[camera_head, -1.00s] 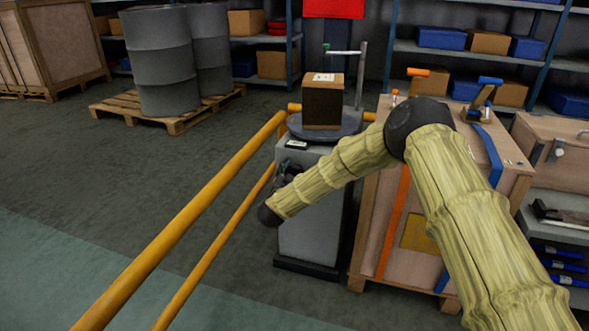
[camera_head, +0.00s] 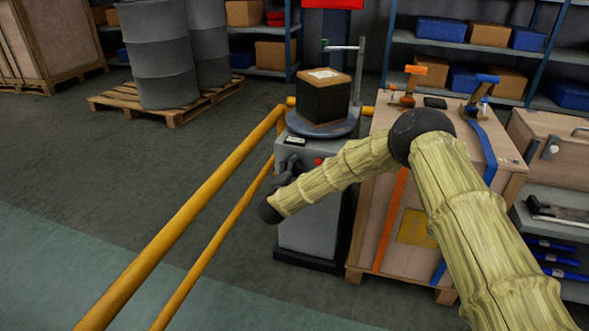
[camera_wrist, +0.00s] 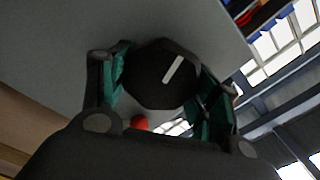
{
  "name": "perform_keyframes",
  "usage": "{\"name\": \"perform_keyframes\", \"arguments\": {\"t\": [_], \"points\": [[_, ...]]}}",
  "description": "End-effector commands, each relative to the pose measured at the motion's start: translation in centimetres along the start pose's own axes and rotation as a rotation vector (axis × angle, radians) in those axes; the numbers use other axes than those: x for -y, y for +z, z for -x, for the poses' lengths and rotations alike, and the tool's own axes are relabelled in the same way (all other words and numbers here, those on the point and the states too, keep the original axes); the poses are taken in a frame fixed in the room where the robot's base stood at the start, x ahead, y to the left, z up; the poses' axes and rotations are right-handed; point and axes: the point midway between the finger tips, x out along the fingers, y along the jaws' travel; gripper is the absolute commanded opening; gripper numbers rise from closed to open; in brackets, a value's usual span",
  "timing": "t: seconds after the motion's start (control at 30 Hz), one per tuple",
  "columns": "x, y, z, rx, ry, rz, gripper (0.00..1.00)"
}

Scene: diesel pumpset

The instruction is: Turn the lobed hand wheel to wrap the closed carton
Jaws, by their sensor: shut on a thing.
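The carton (camera_head: 325,100) stands on the round turntable (camera_head: 347,128) on top of the grey machine (camera_head: 308,225). Its sides are dark and its top is brown with a pale label. A post with a white arm and green tip (camera_head: 340,47) stands behind it. In the wrist view the black lobed hand wheel (camera_wrist: 150,85) with a white stripe sits between the green-lined fingers of my gripper (camera_wrist: 163,88). The gripper is shut on the wheel. In the head view the gripper (camera_head: 290,168) is at the machine's front and the wheel is largely hidden.
A yellow rail (camera_head: 200,200) runs along the left of the machine. A wooden crate (camera_head: 400,240) with orange and blue straps stands close on the right. Drums (camera_head: 163,65) on a pallet are at the back left. A red button (camera_wrist: 140,123) is beside the wheel.

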Motion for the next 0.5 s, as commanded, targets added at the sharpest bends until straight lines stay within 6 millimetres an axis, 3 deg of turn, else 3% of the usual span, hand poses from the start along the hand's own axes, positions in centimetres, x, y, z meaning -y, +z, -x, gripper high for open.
{"name": "perform_keyframes", "arguments": {"t": [0.5], "points": [[-0.06, 0.0, 0.01, 0.0, 0.0, -0.047, 0.38]]}}
